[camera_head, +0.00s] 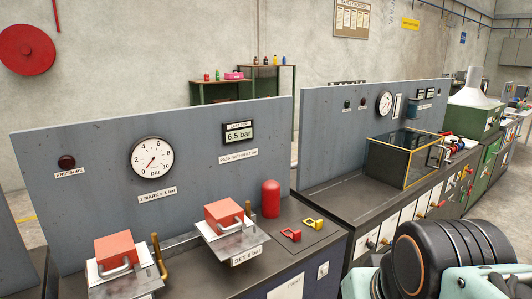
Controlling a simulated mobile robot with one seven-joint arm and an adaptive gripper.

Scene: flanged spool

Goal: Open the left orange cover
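The left orange cover (115,250) is a block-shaped orange lid on a white base plate at the front left of the near bench. A curved grey handle shows on its front side, and it looks closed. A similar right orange cover (224,213) sits farther right, above a label reading "SET 6 bar". A brass lever stands upright just right of each cover. Parts of my arm, black and pale green, fill the lower right corner. My gripper's fingers do not show, and no part of my arm is near the left cover.
A grey panel (75,200) with a gauge (152,157) and a "6.5 bar" display (238,133) rises behind the covers. A yellow-edged box (403,160) sits on the farther bench.

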